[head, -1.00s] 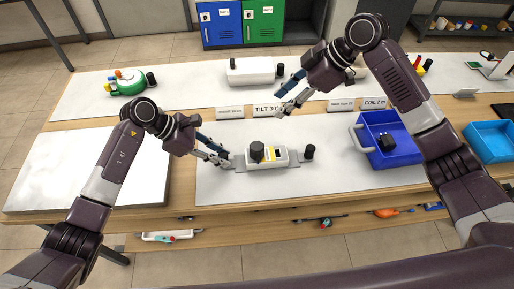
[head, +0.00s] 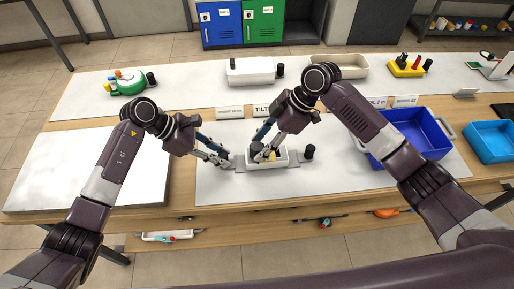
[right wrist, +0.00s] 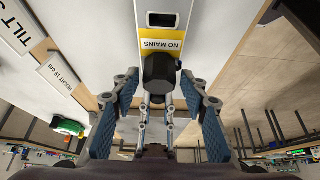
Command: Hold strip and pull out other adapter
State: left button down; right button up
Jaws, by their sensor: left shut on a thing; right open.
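The white strip (head: 282,159) lies on the grey mat at the table's middle, with a flat grey tab at its left end. My left gripper (head: 227,161) is shut on that tab. A black adapter (head: 257,147) sits on the strip, partly hidden by my right gripper (head: 261,154). The right wrist view shows the adapter (right wrist: 160,70) beside a yellow "NO MAINS" label (right wrist: 162,44) on the strip (right wrist: 192,22). There my right gripper (right wrist: 160,88) is open, with one finger on each side of the adapter; contact cannot be told.
A black cylindrical piece (head: 309,151) stands just right of the strip. A blue bin (head: 430,135) is further right, partly behind my right arm, with a lighter blue tray (head: 491,142) beyond. Small label cards (head: 230,112) stand behind the strip. The mat in front is clear.

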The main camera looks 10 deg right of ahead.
pick_arm(q)
jog(key=shift+s+f, duration=0.1)
pick_arm(e)
jog(key=shift+a+f, duration=0.35)
jog(key=shift+f, duration=0.25)
jog(key=shift+c, duration=0.7)
jog(key=c, duration=0.9)
jog(key=shift+o, duration=0.2)
jog(key=shift+r, duration=0.35)
jog(key=shift+r, duration=2.4)
pick_arm(q)
jog(key=c, duration=1.6)
grip_release()
jog(key=shift+a, duration=0.1)
